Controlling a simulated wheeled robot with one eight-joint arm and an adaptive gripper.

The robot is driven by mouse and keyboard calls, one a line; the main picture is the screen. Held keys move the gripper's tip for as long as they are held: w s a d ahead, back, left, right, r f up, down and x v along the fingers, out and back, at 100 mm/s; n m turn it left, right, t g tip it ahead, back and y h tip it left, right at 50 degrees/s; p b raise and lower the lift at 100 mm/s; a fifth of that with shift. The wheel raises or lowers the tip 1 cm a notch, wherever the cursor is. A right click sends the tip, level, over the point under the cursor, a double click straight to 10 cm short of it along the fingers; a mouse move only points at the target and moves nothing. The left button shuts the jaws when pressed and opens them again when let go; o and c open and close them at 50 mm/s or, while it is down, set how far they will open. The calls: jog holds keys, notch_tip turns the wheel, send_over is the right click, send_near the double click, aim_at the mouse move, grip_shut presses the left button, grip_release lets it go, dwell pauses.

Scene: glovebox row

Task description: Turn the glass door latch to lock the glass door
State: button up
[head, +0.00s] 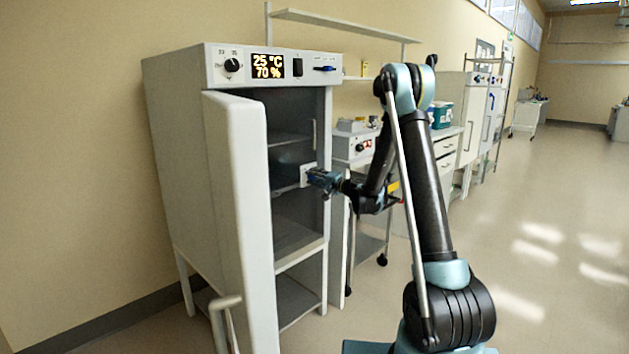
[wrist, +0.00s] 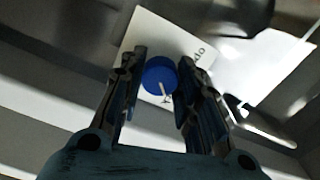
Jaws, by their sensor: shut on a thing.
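The glass door latch (wrist: 159,76) is a round blue knob with a white pointer mark, on a white plate (wrist: 145,42) with partly hidden lettering. My gripper (wrist: 161,68) is shut on the knob, one finger on each side. In the head view my gripper (head: 312,179) reaches the right front edge of the grey cabinet (head: 172,150), at the white plate (head: 306,170), and hides the knob. The glass door (head: 288,160) seems to lie across the cabinet's front opening, but its edges are hard to make out.
The cabinet's thick outer door (head: 238,215) stands swung open at the left, with a handle (head: 226,303) low on it. A display and a dial (head: 232,65) sit on the top panel. A wheeled cart (head: 368,248) stands right of the cabinet. The floor (head: 545,220) at the right is clear.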

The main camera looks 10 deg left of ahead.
jog(key=o, duration=0.9)
jog(key=shift+w+d+f, duration=0.1)
jog(key=shift+w+d, duration=0.05)
jog(key=shift+o, duration=0.9)
jog(key=v, duration=1.2)
